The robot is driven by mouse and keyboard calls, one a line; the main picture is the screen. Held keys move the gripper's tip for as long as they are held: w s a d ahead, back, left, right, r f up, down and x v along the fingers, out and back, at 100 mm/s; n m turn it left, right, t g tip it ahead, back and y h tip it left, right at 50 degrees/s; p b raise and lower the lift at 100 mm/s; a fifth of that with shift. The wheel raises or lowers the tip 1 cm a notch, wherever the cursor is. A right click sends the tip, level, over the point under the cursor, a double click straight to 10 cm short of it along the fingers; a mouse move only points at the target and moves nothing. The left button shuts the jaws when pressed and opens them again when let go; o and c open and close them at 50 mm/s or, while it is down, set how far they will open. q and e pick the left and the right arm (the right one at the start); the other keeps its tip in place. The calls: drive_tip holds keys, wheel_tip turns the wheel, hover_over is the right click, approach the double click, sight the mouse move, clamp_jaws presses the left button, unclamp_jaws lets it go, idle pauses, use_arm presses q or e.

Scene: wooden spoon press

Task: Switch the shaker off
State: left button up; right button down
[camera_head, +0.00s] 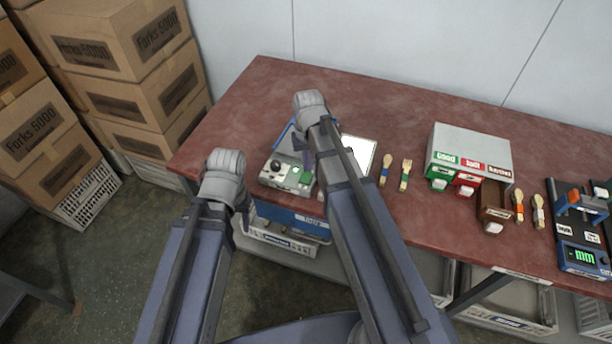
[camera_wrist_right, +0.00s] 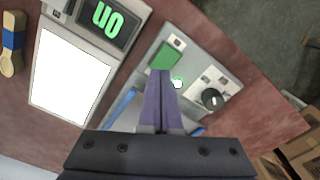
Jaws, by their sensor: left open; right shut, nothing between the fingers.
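The shaker (camera_head: 288,173) is a grey box near the table's front left edge, partly behind my right arm.
A white plate (camera_wrist_right: 68,77) adjoins a dark display (camera_wrist_right: 108,18) with green characters, upside down, beside the shaker. Cartons (camera_head: 110,40) are stacked left. The back left tabletop is clear.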

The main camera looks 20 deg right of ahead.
sight(307, 174)
drive_tip(key=shift+f+b, duration=0.9)
idle(0.6)
drive_tip(key=shift+r, duration=0.15)
wheel_tip(307, 174, up, 7)
drive_tip(key=p, duration=0.7)
drive_tip(key=s+a+n+h, duration=0.1)
drive_tip(key=s+a+n, duration=0.3)
drive_tip(key=s+a, duration=0.6)
drive_tip(key=s, duration=0.4)
drive_tip(key=shift+s+a+n, duration=0.2)
drive_tip(key=shift+a+n, duration=0.05)
drive_tip(key=shift+n, duration=0.05)
